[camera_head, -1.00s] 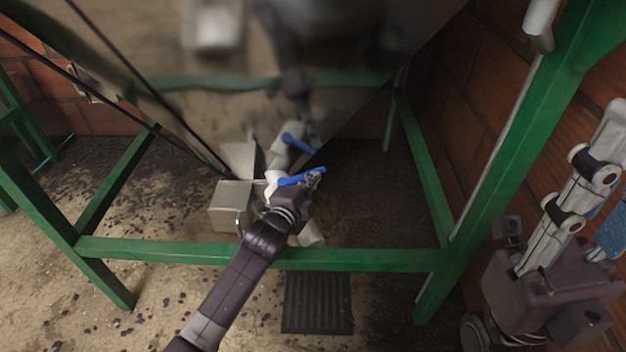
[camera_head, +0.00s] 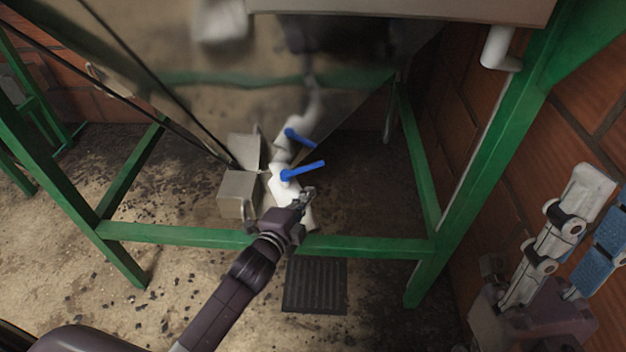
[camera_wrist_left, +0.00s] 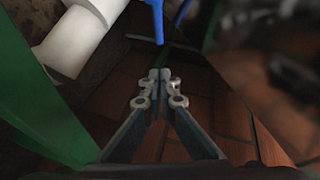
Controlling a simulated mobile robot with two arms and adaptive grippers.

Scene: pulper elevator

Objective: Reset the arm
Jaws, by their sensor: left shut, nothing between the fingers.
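My left arm comes in from the lower left in the head view. Its gripper (camera_head: 305,198) is in front of the white pipe (camera_head: 283,192), just below a blue valve handle (camera_head: 303,171). In the left wrist view the gripper's fingers (camera_wrist_left: 160,77) are closed together with nothing between them. The blue handle (camera_wrist_left: 157,20) shows just beyond the fingertips, with a visible gap. The white pipe (camera_wrist_left: 75,40) is at the upper left there.
A green frame bar (camera_head: 370,246) crosses under the left arm, and a green post (camera_head: 490,170) stands at the right. A grey metal box (camera_head: 238,193) is beside the pipe. A dark floor grate (camera_head: 315,285) lies below. A brick wall (camera_head: 590,80) closes off the right.

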